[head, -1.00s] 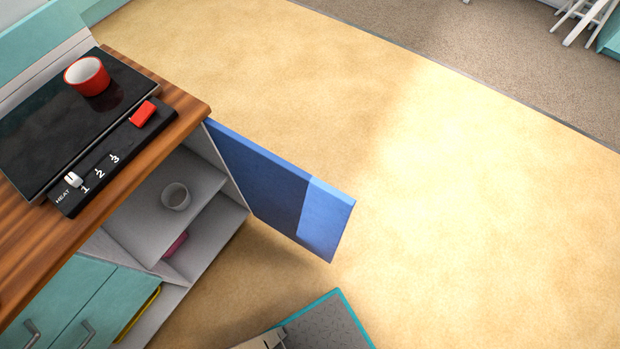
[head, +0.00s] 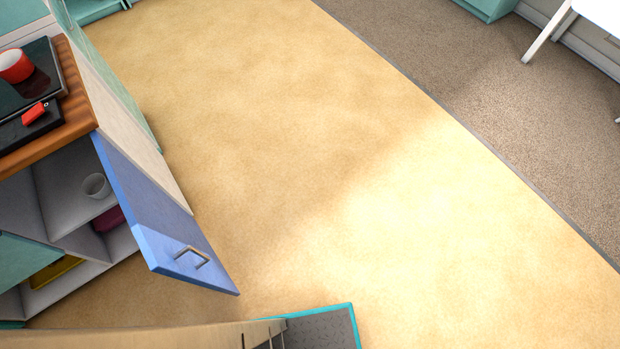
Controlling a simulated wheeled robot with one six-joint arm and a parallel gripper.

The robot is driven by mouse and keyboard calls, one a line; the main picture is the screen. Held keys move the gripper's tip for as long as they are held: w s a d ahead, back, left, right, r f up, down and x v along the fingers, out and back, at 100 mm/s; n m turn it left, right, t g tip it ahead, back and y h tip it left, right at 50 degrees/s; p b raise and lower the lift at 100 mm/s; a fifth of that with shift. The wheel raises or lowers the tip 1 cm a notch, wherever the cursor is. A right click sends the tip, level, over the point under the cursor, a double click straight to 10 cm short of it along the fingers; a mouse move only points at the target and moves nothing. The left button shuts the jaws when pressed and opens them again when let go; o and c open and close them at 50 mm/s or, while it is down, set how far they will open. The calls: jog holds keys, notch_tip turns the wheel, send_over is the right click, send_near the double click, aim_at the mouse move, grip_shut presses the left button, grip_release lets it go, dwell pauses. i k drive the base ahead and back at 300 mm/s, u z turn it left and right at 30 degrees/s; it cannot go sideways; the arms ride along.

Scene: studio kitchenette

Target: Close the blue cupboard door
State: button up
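The blue cupboard door (head: 155,205) stands open at the left of the head view. It is hinged at the end of the wooden counter and sticks out over the floor. Its outer face shows, with a grey bar handle (head: 190,257) near the free edge. The open cupboard (head: 62,182) is to its left, with its shelves in view. My gripper is not in view, so whether it is open or shut cannot be seen.
A red pot (head: 15,66) is on the stove above. The tan floor (head: 350,170) right of the door is clear. White furniture (head: 590,15) stands at the far right.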

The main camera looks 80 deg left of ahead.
aim_at(172, 244)
jog(key=i, duration=2.1)
jog(key=u, duration=4.75)
jog(key=i, duration=0.35)
jog(key=u, duration=0.3)
